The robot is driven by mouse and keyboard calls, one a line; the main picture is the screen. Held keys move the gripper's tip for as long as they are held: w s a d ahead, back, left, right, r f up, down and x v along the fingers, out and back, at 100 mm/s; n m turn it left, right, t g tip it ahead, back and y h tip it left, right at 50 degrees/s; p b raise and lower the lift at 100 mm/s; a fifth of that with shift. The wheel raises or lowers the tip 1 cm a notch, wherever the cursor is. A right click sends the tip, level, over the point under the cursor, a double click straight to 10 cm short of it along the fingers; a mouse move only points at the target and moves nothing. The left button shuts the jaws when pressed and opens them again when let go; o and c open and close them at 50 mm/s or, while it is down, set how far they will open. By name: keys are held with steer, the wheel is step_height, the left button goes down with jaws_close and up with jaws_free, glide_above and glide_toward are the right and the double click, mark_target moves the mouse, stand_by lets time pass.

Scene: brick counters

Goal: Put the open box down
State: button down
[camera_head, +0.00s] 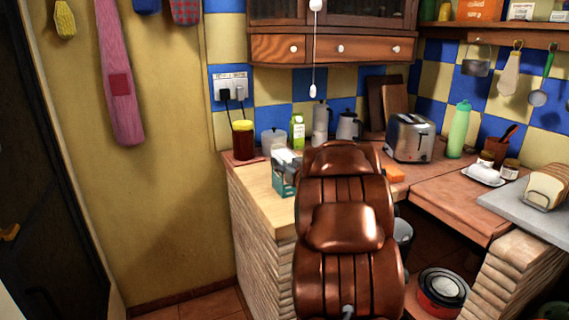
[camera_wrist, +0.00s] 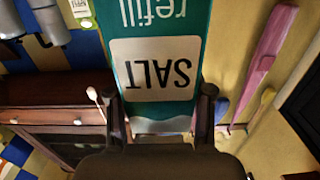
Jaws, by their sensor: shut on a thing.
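The open box is a teal and white salt refill carton (camera_head: 285,172) in the head view, upright at the left counter, just left of my arm. In the wrist view the box (camera_wrist: 155,70) fills the upper middle, its "SALT" lettering upside down in the picture. My gripper (camera_wrist: 160,105) is shut on it, with a dark finger at each side. In the head view my brown arm hides the gripper and part of the box. I cannot tell whether the box's base touches the wooden counter (camera_head: 262,203).
A toaster (camera_head: 410,138) stands further right. Bare wood lies left of and in front of the box, near the counter's edge.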

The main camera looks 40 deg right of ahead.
steer(key=shift+c, duration=2.3)
jaws_free()
steer(key=shift+r, duration=0.1)
steer(key=shift+s, duration=0.25)
steer(key=v, duration=1.1)
steer(key=shift+s+a, duration=0.2)
